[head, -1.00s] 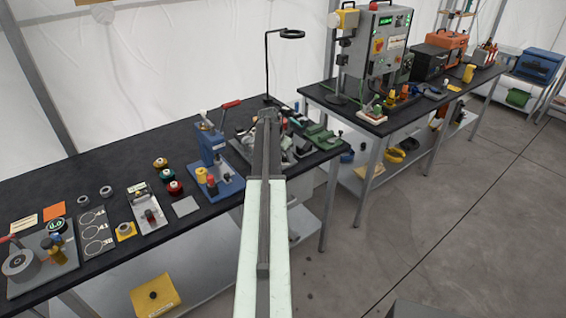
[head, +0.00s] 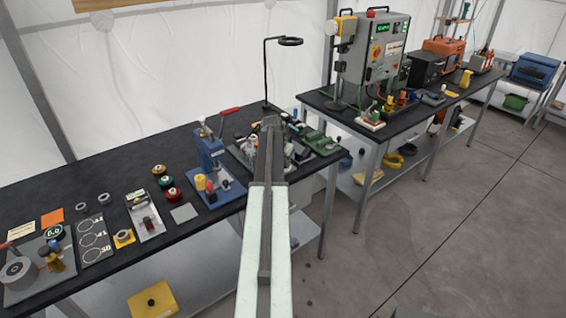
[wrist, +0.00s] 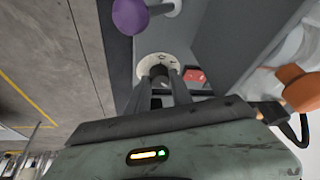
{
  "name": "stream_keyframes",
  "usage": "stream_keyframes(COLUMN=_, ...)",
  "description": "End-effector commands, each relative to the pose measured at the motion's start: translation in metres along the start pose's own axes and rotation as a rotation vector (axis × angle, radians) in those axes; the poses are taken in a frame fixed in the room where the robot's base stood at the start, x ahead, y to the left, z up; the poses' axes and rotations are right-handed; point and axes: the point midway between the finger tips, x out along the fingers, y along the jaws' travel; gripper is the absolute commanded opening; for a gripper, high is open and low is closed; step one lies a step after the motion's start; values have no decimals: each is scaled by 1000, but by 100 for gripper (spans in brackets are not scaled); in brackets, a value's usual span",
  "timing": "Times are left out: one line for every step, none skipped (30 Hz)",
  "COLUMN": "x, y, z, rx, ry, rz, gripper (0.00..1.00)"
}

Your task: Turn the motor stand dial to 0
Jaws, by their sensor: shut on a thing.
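In the wrist view my gripper (wrist: 159,78) is shut on the dark knob at the centre of a round white dial (wrist: 150,63) with dark marks. The dial sits on a grey housing (wrist: 205,35), which I take for the motor stand. The knob is mostly hidden between the fingers, and I cannot read its setting. In the head view my arm hides the gripper and the dial, over the cluttered right end of the near bench.
In the wrist view a purple knob (wrist: 130,15) is just beyond the dial, a red part (wrist: 193,75) right beside the fingers, and an orange knob (wrist: 300,90) at right. In the head view a blue press (head: 210,165) stands left of my arm.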

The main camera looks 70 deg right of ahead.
Motion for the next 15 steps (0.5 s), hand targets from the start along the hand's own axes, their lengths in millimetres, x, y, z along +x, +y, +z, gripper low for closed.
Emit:
stream_keyframes(x=0, y=0, z=1, rx=-33, ry=-3, rz=-16, gripper=0)
stream_keyframes(x=0, y=1, z=1, rx=-58, ry=-4, rz=-26, gripper=0)
stream_keyframes(x=0, y=1, z=2, rx=-92, ry=-7, rz=-41, gripper=0)
stream_keyframes(x=0, y=1, z=1, rx=-118, ry=-7, rz=-51, gripper=0)
stream_keyframes(x=0, y=1, z=1, rx=-144, ry=-8, rz=-62, gripper=0)
stream_keyframes(x=0, y=2, z=1, rx=-180, ry=-10, rz=-77, gripper=0)
stream_keyframes(x=0, y=2, z=1, rx=-206, ry=-10, rz=-88, gripper=0)
stream_keyframes(x=0, y=2, z=0, rx=-232, ry=-12, rz=-99, gripper=0)
stream_keyframes(x=0, y=2, z=0, rx=-267, ry=-13, rz=-113, gripper=0)
stream_keyframes(x=0, y=2, z=0, rx=-293, ry=-15, rz=-125, gripper=0)
stream_keyframes(x=0, y=2, z=0, rx=-320, ry=-16, rz=-135, gripper=0)
stream_keyframes(x=0, y=2, z=0, rx=-355, ry=-17, rz=-150, gripper=0)
stream_keyframes(x=0, y=2, z=0, rx=-381, ry=-18, rz=-160, gripper=0)
stream_keyframes(x=0, y=3, z=0, rx=-406, ry=-20, rz=-172, gripper=0)
stream_keyframes(x=0, y=3, z=-1, rx=-443, ry=-21, rz=-186, gripper=0)
